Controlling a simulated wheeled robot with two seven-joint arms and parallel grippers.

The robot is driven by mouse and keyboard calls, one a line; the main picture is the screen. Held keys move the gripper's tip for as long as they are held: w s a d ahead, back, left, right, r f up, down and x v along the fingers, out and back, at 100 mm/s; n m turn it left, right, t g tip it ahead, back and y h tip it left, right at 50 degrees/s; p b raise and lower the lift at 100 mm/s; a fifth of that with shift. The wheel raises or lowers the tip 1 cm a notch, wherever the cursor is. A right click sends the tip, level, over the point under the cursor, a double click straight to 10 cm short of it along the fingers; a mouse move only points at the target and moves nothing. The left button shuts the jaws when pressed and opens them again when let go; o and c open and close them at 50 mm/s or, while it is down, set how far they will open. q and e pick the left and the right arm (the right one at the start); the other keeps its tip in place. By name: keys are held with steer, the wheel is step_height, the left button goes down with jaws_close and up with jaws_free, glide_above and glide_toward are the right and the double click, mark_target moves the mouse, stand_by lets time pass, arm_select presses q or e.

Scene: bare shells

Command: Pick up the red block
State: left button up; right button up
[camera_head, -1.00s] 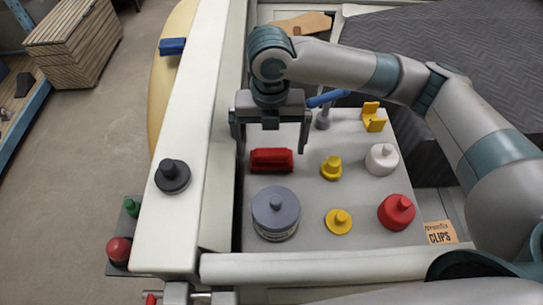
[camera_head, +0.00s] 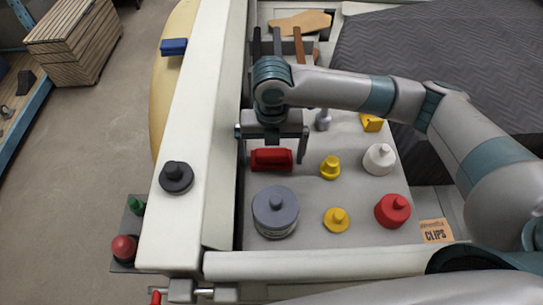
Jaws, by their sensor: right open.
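The red block (camera_head: 271,160) lies on the grey board (camera_head: 310,215) inside the light frame. My right gripper (camera_head: 271,158) hangs over the block, pointing down. Its jaws are open wide, one finger left of the block and one to its right. The gripper body hides the space just behind the block. I cannot tell whether the fingertips touch the board. My left gripper is not in view.
A grey lidded pot (camera_head: 275,212) stands close in front of the block. A white rail (camera_head: 208,180) runs along the left.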

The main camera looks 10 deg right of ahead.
mark_target(271, 152)
steer(key=c, duration=1.1)
steer(key=shift+r, duration=0.1)
steer(key=shift+r+b, duration=0.3)
steer(key=shift+r, duration=0.3)
step_height(271, 152, up, 9)
steer(key=shift+f+b, duration=0.15)
steer(key=shift+b, duration=0.85)
